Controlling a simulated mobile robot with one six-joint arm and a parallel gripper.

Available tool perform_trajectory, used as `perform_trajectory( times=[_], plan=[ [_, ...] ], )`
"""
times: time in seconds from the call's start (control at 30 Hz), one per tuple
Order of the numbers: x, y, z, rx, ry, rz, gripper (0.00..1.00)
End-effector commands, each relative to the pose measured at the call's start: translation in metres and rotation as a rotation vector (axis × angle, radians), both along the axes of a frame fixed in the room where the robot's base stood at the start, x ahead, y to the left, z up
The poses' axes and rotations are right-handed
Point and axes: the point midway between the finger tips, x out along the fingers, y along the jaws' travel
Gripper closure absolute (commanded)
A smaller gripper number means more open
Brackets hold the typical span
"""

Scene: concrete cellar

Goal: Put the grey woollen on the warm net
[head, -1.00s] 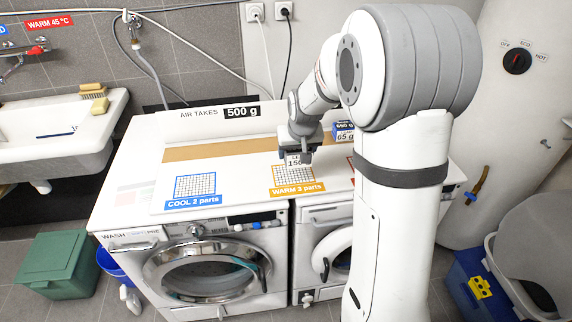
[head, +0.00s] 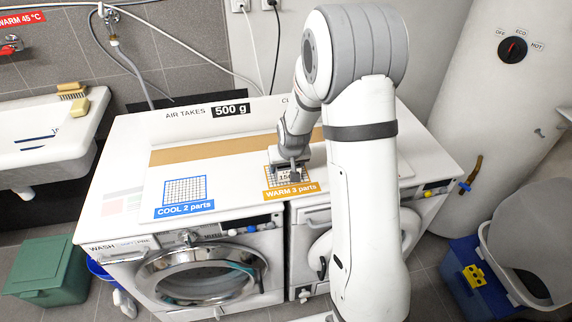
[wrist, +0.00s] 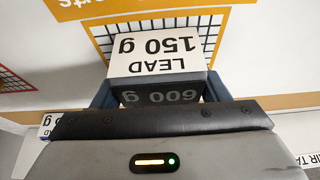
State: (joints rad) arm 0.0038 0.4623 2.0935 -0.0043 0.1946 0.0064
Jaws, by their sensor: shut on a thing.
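A grey block (wrist: 158,66) with a white top face reading "LEAD 150 g" and a side reading "600 g" sits between my jaws. I see no woollen cloth as such. My gripper (head: 288,168) is shut on this block, over the orange-edged warm net marked "WARM 3 parts" (head: 292,191). In the wrist view the warm net (wrist: 215,28) lies beyond the block and is partly hidden by it. I cannot tell whether the block touches the net. In the head view my gripper hides most of the block.
The blue-edged cool net (head: 184,190) lies empty to the left. A tan strip (head: 215,150) runs behind the nets. A small blue-and-white block (wrist: 50,123) shows at left in the wrist view. A sink (head: 40,140) is at far left, a boiler (head: 490,120) at right.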

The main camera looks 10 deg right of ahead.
Motion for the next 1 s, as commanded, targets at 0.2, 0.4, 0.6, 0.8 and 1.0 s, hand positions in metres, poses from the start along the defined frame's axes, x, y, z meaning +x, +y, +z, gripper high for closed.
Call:
perform_trajectory(
  times=[0.2, 0.4, 0.6, 0.8, 1.0],
  plan=[
    [0.0006, 0.0009, -0.002, 0.0, -0.003, 0.002, 0.61],
    [0.0004, 0.0012, -0.0052, 0.0, -0.002, 0.002, 0.3],
    [0.0003, 0.0015, -0.0045, 0.0, -0.002, 0.003, 0.14],
    [0.0003, 0.0017, -0.0044, 0.0, -0.002, 0.003, 0.1],
    [-0.0001, 0.0019, 0.0009, 0.0, -0.003, 0.003, 0.1]
  ],
)
